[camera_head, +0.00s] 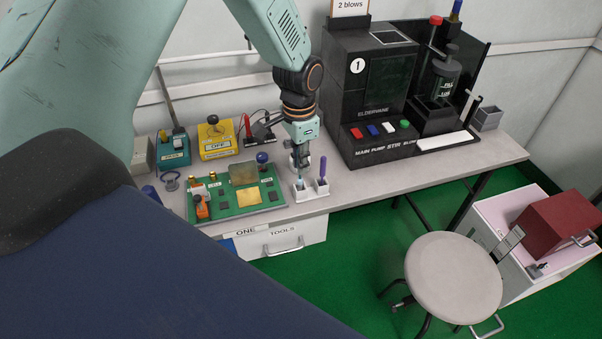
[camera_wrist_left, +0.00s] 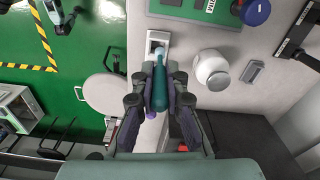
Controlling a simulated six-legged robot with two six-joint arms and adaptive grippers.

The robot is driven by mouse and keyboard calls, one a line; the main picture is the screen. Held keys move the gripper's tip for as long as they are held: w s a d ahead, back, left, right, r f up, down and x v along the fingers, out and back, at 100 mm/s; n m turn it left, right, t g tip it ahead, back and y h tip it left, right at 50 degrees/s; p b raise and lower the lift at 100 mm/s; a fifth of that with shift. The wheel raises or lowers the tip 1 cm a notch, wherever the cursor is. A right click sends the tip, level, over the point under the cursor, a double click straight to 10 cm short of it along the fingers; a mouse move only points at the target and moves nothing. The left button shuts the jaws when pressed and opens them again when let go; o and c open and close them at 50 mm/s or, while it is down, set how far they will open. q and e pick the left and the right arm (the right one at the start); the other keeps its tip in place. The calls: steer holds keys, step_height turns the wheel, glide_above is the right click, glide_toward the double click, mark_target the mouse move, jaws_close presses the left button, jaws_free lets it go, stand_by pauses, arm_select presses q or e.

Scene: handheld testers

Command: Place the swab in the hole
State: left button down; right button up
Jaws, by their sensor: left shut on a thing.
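My left gripper (camera_head: 300,165) points down over the white two-hole holder (camera_head: 311,193) at the table's front edge. In the left wrist view my left gripper (camera_wrist_left: 159,98) is shut on the swab, a teal handle (camera_wrist_left: 159,88) with a pale tip. The tip points at the holder (camera_wrist_left: 152,38) and overlaps its edge in that view. In the head view the swab is mostly hidden by the fingers, and I cannot tell whether its tip is inside a hole. A purple-handled tool (camera_head: 323,167) stands upright in the holder's right side.
A green circuit board (camera_head: 240,211) lies close left of the holder. The black tester (camera_head: 367,90) stands to the right. A white jar (camera_wrist_left: 212,70) is near the gripper in the wrist view. A round stool (camera_head: 454,272) stands in front of the table.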

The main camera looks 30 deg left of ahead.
arm_select(q)
steer(key=shift+f, duration=0.45)
steer(key=shift+s+d+f, duration=0.1)
steer(key=shift+s+f, duration=0.05)
steer(key=shift+f, duration=0.35)
steer(key=shift+s+d+f, duration=0.1)
steer(key=shift+f, duration=0.4)
steer(key=shift+d+f, duration=0.1)
steer(key=shift+f, duration=0.05)
steer(key=shift+w+a+f, duration=0.2)
steer(key=shift+w, duration=0.05)
steer(key=c, duration=1.8)
jaws_free()
steer(key=o, duration=0.3)
steer(key=shift+s+d+r, duration=0.1)
steer(key=shift+s+r, duration=0.05)
steer(key=shift+s, duration=0.05)
steer(key=shift+o, duration=0.6)
steer(key=shift+w, duration=0.1)
